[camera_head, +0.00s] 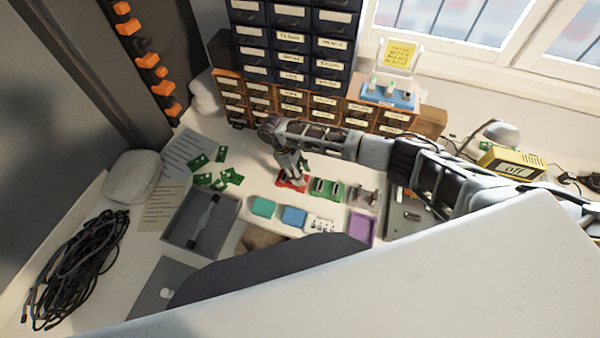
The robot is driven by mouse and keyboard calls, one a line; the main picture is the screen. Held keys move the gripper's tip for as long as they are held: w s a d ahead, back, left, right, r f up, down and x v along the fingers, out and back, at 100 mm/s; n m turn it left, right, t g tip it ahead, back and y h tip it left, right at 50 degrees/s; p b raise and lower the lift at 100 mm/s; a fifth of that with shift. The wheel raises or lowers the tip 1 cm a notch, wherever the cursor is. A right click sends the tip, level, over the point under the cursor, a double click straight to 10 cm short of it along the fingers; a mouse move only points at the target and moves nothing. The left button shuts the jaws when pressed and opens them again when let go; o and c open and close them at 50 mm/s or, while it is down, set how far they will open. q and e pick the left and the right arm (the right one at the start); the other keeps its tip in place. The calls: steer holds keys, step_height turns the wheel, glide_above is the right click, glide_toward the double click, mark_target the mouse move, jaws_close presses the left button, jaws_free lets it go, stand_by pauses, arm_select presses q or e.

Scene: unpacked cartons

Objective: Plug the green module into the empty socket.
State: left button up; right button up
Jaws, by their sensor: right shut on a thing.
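My right gripper (292,174) reaches in from the right and points down at the red board (284,184). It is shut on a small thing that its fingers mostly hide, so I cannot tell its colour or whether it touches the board. A green board (317,186) with dark upright parts lies just right of the red one. A grey piece with metallic parts (363,196) lies further right. Several small green circuit boards (232,176) lie loose to the left. I cannot tell which socket is empty. My left gripper is not in view.
A teal tray (263,207), blue tray (294,216), white piece (320,223) and purple tray (361,229) line the front. A grey bin (181,231) and black cable coil (75,268) lie left. Drawer cabinets (291,71) and a blue block (388,96) stand behind.

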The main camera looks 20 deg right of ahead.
steer(key=o, duration=1)
steer(key=shift+c, duration=0.2)
steer(key=v, duration=1.2)
